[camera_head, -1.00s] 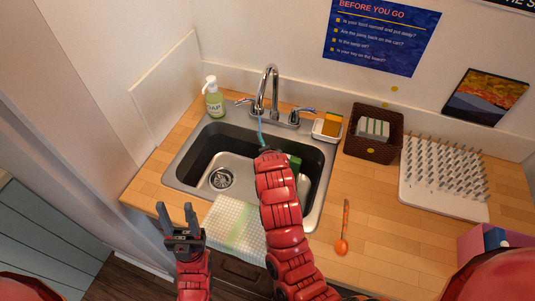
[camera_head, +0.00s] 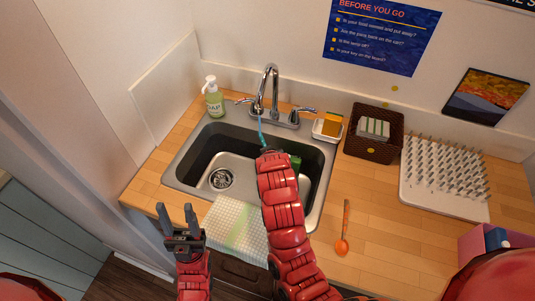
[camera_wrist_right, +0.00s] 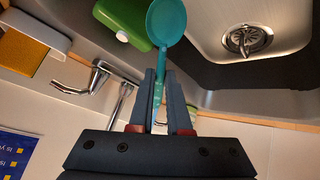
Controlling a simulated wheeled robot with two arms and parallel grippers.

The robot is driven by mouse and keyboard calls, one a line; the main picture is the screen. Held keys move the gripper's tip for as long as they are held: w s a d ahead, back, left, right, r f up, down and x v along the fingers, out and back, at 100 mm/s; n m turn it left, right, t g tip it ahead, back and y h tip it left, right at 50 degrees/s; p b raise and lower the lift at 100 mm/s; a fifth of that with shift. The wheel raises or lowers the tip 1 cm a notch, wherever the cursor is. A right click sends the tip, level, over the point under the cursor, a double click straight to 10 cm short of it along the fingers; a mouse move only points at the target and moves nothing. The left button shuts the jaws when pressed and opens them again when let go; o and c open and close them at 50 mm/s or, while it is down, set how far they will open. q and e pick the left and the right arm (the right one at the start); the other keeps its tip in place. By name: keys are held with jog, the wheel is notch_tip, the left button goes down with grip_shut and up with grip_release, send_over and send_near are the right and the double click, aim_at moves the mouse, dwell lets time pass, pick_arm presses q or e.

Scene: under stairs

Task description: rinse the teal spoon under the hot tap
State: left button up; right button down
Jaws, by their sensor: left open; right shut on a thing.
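The teal spoon (camera_wrist_right: 166,22) is held by its handle in my right gripper (camera_wrist_right: 160,90), with its bowl beyond the fingertips. In the head view the teal spoon (camera_head: 261,134) shows as a thin sliver near the faucet spout, over the sink (camera_head: 196,150); my right arm covers that gripper. The chrome faucet (camera_head: 270,80) has a left handle (camera_head: 245,101) and a right handle (camera_head: 304,110). I cannot tell which is hot, and no water stream is clear. My left gripper (camera_head: 179,212) is open and empty in front of the sink's near left.
A soap bottle (camera_head: 214,99) stands left of the faucet. A sponge dish (camera_head: 327,129), brown basket (camera_head: 373,149) and drying rack (camera_head: 443,180) stand to the right. A green object (camera_head: 295,162) is in the sink. A cloth (camera_head: 238,226) hangs over the front edge; an orange spoon (camera_head: 343,236) lies right.

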jog(key=shift+a, duration=0.15)
jog(key=shift+s+d, duration=0.1)
jog(key=shift+d, duration=0.5)
jog(key=shift+a, duration=0.1)
jog(key=shift+a, duration=0.55)
jog(key=s+a+p, duration=0.1)
jog(key=s, duration=0.6)
jog(key=shift+s+a, duration=0.25)
jog(key=shift+a, duration=0.05)
